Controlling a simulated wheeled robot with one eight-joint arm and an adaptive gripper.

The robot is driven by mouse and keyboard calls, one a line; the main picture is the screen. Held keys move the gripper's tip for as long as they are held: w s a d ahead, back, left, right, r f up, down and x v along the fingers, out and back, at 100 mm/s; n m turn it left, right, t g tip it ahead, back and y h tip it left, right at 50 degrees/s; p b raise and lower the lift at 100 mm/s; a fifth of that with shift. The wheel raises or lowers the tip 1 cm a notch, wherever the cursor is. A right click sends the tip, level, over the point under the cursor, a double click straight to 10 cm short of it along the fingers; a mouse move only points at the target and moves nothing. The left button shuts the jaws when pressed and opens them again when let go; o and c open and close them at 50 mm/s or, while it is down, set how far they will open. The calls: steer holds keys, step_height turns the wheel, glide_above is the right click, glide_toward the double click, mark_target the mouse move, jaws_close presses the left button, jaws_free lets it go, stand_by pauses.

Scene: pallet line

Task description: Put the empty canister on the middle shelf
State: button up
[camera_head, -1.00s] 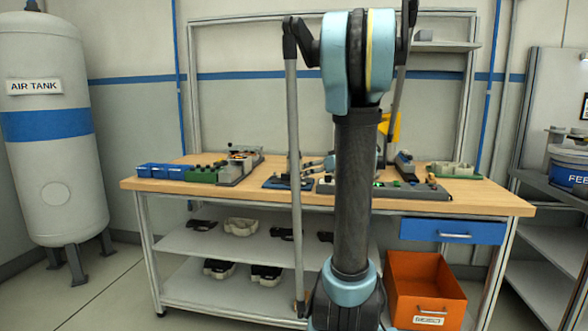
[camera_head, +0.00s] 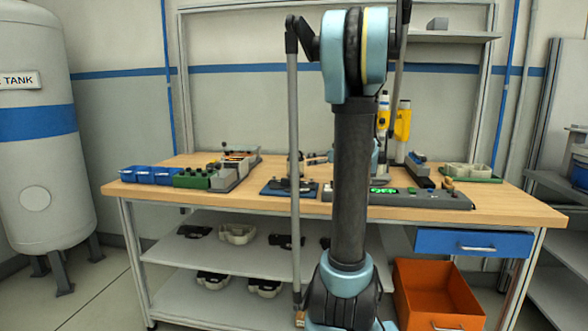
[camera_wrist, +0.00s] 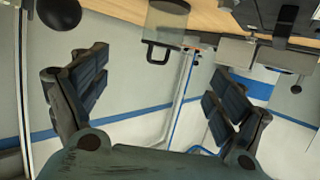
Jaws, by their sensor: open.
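In the wrist view, a see-through grey canister-like vessel (camera_wrist: 167,23) with a dark rim and dark handle shows at the top, apparently upside down. I cannot tell if it is the empty canister or what is in it. My gripper (camera_wrist: 152,75) is open and empty, its fingers wide apart; the vessel is beyond the fingertips, not touching them. In the head view my arm hides the gripper. The bench has a shelf (camera_head: 205,253) under its top, and a grey rack (camera_head: 560,190) with shelves stands at the right edge; which one is the middle shelf is unclear.
The wooden bench (camera_head: 130,190) holds blue bins (camera_head: 155,175), a green block and yellow tools (camera_head: 402,122). Dark and pale parts lie on its lower shelves. An orange bin (camera_head: 430,290) stands under the blue drawer (camera_head: 475,243). An air tank (camera_head: 35,130) stands left.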

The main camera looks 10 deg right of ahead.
mark_target(302, 160)
steer(key=x, duration=1.2)
steer(key=shift+a+x, duration=0.25)
steer(key=shift+x, duration=2.7)
steer(key=shift+s+r, duration=0.1)
steer(key=shift+r, duration=0.05)
steer(key=c, duration=1.3)
steer(key=shift+r, duration=0.1)
